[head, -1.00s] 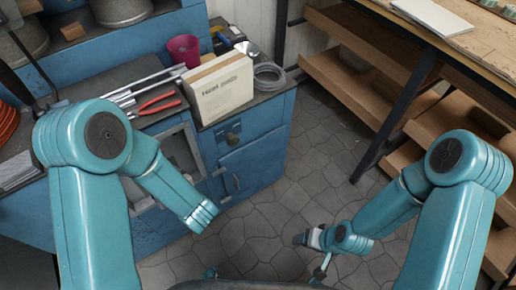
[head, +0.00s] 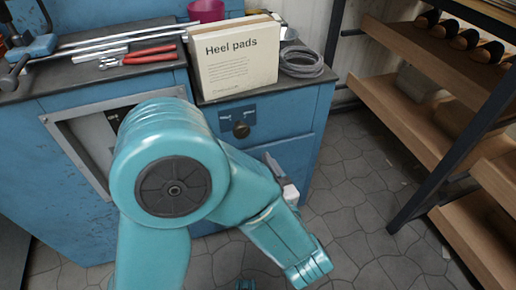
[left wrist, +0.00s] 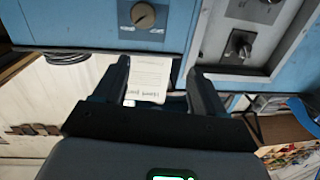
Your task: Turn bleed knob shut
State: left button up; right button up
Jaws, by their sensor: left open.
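A round dark knob (head: 241,130) sits on a small blue plate on the blue cabinet front, under the box. In the left wrist view the same knob (left wrist: 143,15) shows at the top, in an upside-down picture. Its marking is too small to read, so its setting is unclear. My left gripper (head: 274,166) is partly hidden behind my own forearm, low and to the right of the knob. In the left wrist view the left gripper (left wrist: 160,68) is open, with nothing between its fingers and apart from the knob. My right gripper is out of view.
A grey recessed panel (head: 85,140) on the cabinet carries a second dark control (left wrist: 240,45). Wooden shelves (head: 410,120) stand at right; the floor between is clear.

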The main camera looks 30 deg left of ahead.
aim_at(242, 132)
pick_arm(q)
jog(key=d+f+t+b, duration=0.1)
jog(key=d+f+b, duration=0.2)
jog(key=b, duration=0.1)
jog(key=shift+m+t+h, duration=0.3)
jog(key=shift+h, duration=0.2)
jog(key=x, duration=1.6)
jog(key=shift+s, duration=0.15)
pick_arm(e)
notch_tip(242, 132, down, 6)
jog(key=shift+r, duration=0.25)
pick_arm(q)
jog(key=c, duration=1)
jog(key=shift+f, duration=0.1)
